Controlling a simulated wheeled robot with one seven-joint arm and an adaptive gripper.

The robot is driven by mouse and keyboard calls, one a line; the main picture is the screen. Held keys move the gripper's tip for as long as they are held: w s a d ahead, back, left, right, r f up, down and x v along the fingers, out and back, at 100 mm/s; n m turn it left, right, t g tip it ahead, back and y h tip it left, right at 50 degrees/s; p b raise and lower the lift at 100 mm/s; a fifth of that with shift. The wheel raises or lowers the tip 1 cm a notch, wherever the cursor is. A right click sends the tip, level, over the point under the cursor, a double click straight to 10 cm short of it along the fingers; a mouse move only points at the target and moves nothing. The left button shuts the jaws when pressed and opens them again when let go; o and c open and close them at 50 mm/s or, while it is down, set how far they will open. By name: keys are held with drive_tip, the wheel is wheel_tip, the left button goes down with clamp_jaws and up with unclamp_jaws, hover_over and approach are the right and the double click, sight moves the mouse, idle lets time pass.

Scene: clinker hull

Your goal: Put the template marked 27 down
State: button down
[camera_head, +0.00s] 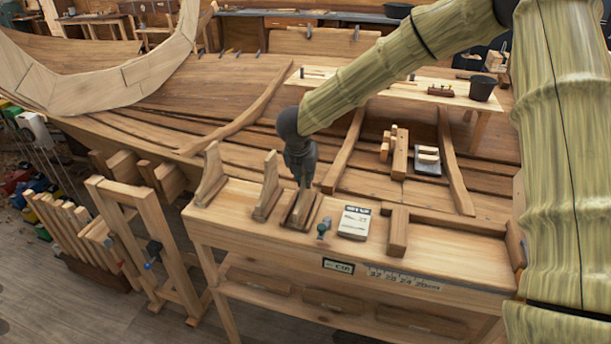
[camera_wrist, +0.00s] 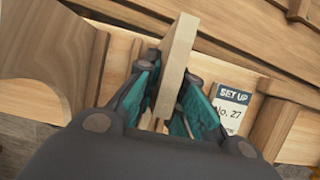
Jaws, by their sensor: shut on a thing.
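My gripper (camera_head: 302,184) points down over the bench. In the wrist view my gripper (camera_wrist: 168,95) has its teal fingers shut on the two faces of a thin pale wooden template (camera_wrist: 176,65). In the head view this template (camera_head: 302,211) is low at the bench top, partly hidden by my gripper; I cannot tell whether its foot touches the wood. No number shows on it. A white card with a dark "SET UP" heading (camera_head: 354,222) lies just right of it; in the wrist view the card (camera_wrist: 230,108) reads "No. 27".
Two similar wooden templates, one close (camera_head: 268,187) and one farther left (camera_head: 210,178), stand on the bench (camera_head: 455,257). A small green-topped clamp (camera_head: 323,229) sits by the card. A wooden block (camera_head: 398,232) stands right of the card, with clear bench beyond. The planked hull lies behind.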

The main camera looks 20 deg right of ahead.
sight(301, 201)
drive_tip(key=shift+f, duration=0.15)
drive_tip(key=c, duration=1.5)
unclamp_jaws()
drive_tip(key=shift+r, duration=0.2)
drive_tip(key=b+v, duration=0.3)
drive_tip(key=v, duration=0.9)
drive_tip(key=shift+f, duration=0.1)
